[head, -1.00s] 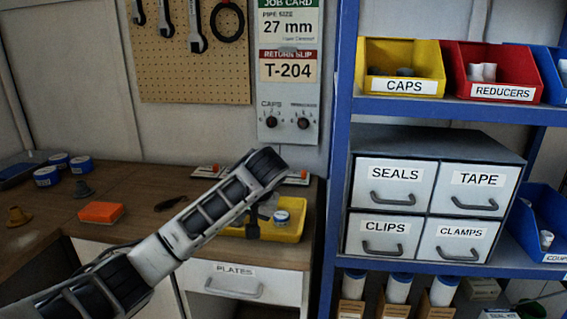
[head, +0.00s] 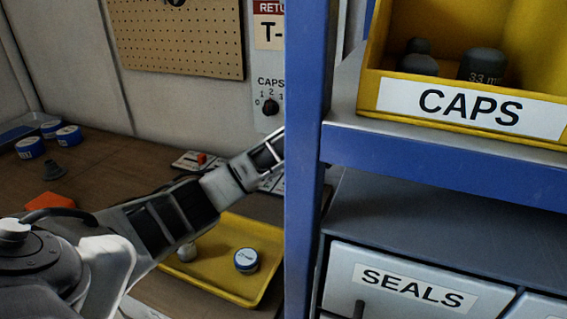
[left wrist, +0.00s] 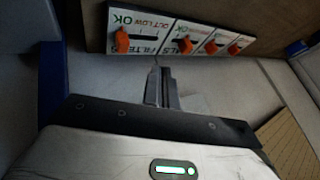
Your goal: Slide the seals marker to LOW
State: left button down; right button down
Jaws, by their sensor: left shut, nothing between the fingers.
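A strip of white cards (left wrist: 172,24) with orange sliding markers crosses the top of the left wrist view. Its lettering is small and tilted; OK, LOW and OUT show in part. A card ending in "ALS", apparently seals, has an orange marker (left wrist: 184,42); its exact setting is unclear. Another orange marker (left wrist: 122,42) is to its left. My left gripper (left wrist: 158,72) is shut and empty, its tips just below the strip, apart from the markers as far as I can tell. In the head view its tip is hidden behind the blue post.
The blue shelf post (head: 308,130) stands right of my left arm. The yellow CAPS bin (head: 440,122) and SEALS drawer (head: 400,290) are at right. A pegboard (head: 180,40) hangs behind.

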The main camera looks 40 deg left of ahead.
pick_arm(q)
jog(key=x, duration=0.8)
jog(key=shift+s+a+f+p, duration=0.25)
jog(key=shift+f+p, duration=0.05)
jog(key=a, duration=0.1)
jog(key=a+p, duration=0.1)
jog(key=a, duration=0.1)
jog(key=shift+s+a, duration=0.1)
jog(key=shift+s, duration=0.3)
jog(key=shift+a, duration=0.3)
pick_arm(e)
jog(key=shift+s+d+r, duration=0.15)
jog(key=shift+s+r, duration=0.15)
jog(key=shift+s, duration=0.15)
